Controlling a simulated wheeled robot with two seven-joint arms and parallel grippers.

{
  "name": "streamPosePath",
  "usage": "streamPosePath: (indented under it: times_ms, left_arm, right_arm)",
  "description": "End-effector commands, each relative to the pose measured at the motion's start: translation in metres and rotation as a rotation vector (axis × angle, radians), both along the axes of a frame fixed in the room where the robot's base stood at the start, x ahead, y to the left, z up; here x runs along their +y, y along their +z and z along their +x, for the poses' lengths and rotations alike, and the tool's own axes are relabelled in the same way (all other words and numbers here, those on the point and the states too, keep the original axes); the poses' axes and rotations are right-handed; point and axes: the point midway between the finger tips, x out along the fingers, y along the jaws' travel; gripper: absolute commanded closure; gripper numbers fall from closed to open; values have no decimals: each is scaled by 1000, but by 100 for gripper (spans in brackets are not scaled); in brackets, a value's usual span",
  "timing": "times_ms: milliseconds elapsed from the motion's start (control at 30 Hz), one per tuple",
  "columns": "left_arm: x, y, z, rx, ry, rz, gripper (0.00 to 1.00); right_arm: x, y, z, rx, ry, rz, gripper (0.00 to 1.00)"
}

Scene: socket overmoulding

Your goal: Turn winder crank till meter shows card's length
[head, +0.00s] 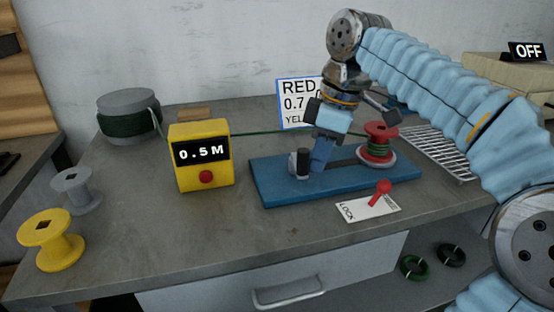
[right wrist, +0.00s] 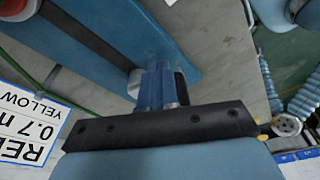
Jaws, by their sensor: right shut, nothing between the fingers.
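The yellow meter (head: 186,178) reads 0.5 M and has a red button below its display. The white card (head: 290,88) with a blue border shows RED, 0.7 and YEL in the head view, partly behind my right arm. The right wrist view shows the card (right wrist: 30,125) reading 0.7 m and YELLOW. The winder has a blue base (head: 275,186), a red spool (head: 380,131) with green cable, and a grey-and-black crank (head: 302,163). My right gripper (head: 318,168) is shut and empty, just right of the crank handle; contact is unclear. My left gripper is out of view.
A green cable (head: 262,133) runs from the grey supply drum (head: 128,98) past the meter to the winder. A LOCK plate (head: 360,208) with a red lever (head: 379,190) lies in front. Yellow (head: 50,247) and grey (head: 76,197) spools stand left. A wire rack (head: 440,150) lies right.

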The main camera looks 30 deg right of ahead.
Motion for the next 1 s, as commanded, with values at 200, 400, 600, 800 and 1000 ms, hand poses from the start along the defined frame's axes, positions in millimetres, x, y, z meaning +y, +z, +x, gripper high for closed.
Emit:
streamPosePath:
  times_ms: [200,400,600,800,1000]
  left_arm:
    - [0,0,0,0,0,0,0]
    - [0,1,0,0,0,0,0]
    - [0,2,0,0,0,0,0]
    - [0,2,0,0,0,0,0]
    - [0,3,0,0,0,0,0]
  right_arm:
    - [0,0,0,0,0,0,100]
    - [7,0,0,0,3,0,100]
    - [18,0,1,0,1,0,100]
    - [19,0,1,0,0,0,100]
    - [23,1,3,0,2,0,100]
